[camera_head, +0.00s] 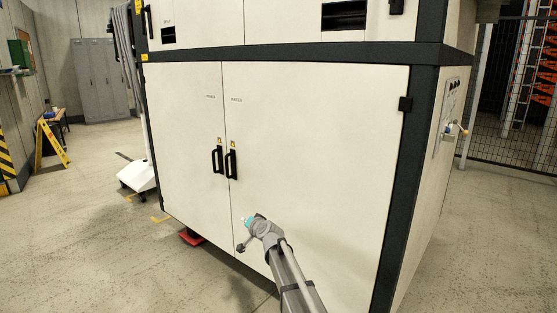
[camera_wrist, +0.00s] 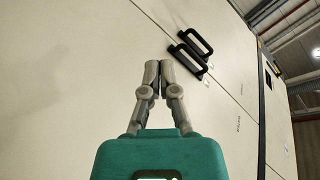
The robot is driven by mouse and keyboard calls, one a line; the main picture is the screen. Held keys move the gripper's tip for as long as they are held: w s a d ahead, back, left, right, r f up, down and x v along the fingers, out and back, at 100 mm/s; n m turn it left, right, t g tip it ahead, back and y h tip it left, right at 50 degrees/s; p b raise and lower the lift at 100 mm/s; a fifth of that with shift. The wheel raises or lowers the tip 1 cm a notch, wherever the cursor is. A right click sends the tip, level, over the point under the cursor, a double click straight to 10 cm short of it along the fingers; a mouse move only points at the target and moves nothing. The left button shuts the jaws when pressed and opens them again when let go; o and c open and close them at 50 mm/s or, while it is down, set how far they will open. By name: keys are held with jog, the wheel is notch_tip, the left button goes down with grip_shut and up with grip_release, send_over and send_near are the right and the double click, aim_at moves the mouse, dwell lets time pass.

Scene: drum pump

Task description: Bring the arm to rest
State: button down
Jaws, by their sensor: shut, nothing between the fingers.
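My arm reaches up from the bottom of the head view, in front of the large cream cabinet (camera_head: 310,150) with a dark frame. My gripper (camera_wrist: 159,66) is shut and empty in the wrist view, its grey fingertips together. In the head view only part of the wrist end shows, and the fingers are hard to make out. In the wrist view, the fingertips appear just below two black door handles (camera_wrist: 187,58). I cannot tell how far the fingertips are from the door. The same handles (camera_head: 231,162) show in the head view, above and left of the arm's end.
Both cabinet doors look closed. A red foot (camera_head: 191,237) is under the cabinet's left side. A white wheeled stand (camera_head: 140,174) and a yellow floor sign (camera_head: 52,144) are at left. Grey lockers (camera_head: 98,80) stand behind. Open floor (camera_head: 480,240) lies at right, before a mesh fence.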

jog(key=s+d+f+n+g+h, duration=0.1)
jog(key=s+d+f+g+h, duration=0.25)
jog(key=s+d, duration=0.8)
jog(key=s+d+f+n+g+h+p, duration=0.15)
jog(key=s+d+f+g, duration=0.5)
jog(key=s, duration=0.75)
jog(key=s+d+f+n+g+h, duration=0.1)
jog(key=s+d+f+g+h, duration=0.15)
jog(key=s+d, duration=0.95)
notch_tip(320, 180, up, 38)
jog(key=p, duration=3.7)
jog(key=shift+s+a+f, duration=0.2)
jog(key=shift+a+f, duration=0.05)
jog(key=shift+a, duration=0.2)
